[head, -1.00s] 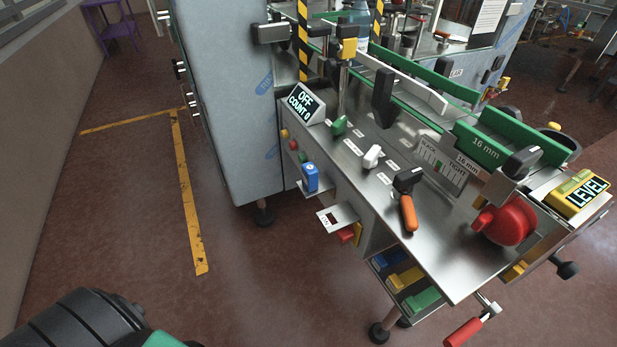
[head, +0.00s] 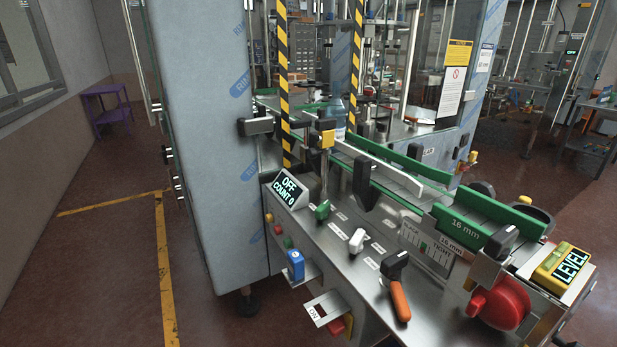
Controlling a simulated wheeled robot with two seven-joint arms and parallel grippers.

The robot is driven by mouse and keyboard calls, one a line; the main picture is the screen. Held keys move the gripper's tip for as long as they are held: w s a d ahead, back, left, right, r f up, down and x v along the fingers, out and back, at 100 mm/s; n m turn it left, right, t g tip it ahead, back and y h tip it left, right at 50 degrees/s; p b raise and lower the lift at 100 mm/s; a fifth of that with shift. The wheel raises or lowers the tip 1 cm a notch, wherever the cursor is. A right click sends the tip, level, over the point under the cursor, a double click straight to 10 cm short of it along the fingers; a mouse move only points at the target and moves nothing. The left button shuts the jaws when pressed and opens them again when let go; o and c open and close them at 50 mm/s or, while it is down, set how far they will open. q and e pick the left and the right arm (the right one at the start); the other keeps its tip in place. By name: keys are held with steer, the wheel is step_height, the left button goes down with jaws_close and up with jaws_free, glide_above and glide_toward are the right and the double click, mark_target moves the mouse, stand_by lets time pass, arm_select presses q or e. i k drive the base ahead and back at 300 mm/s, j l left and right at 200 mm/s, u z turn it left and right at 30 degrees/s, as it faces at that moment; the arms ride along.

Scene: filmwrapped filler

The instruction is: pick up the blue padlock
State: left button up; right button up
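The blue padlock (head: 296,265) is at the left front edge of the machine's steel panel. It appears upright on a small metal bracket (head: 306,274), below the display reading OFF, COUNT 0 (head: 289,190). Neither of my grippers shows in the head view now, so whether they are open or shut is hidden.
Beside the padlock are small buttons (head: 278,229) and green, white and orange-handled (head: 399,300) levers. An ON plate (head: 327,309) juts out below. A tall grey cabinet (head: 205,130) stands at left. The floor (head: 100,270) left of it is open, with yellow tape.

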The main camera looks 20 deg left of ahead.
mark_target(295, 261)
steer(key=k+j+z, duration=0.1)
steer(key=j+z, duration=0.25)
steer(key=k+j+z, duration=0.1)
steer(key=j+z, duration=0.2)
steer(key=j, duration=0.15)
steer(key=k+j+z, duration=0.2)
steer(key=j+z, duration=0.15)
steer(key=k+j+z, duration=0.2)
steer(key=j+z, duration=0.15)
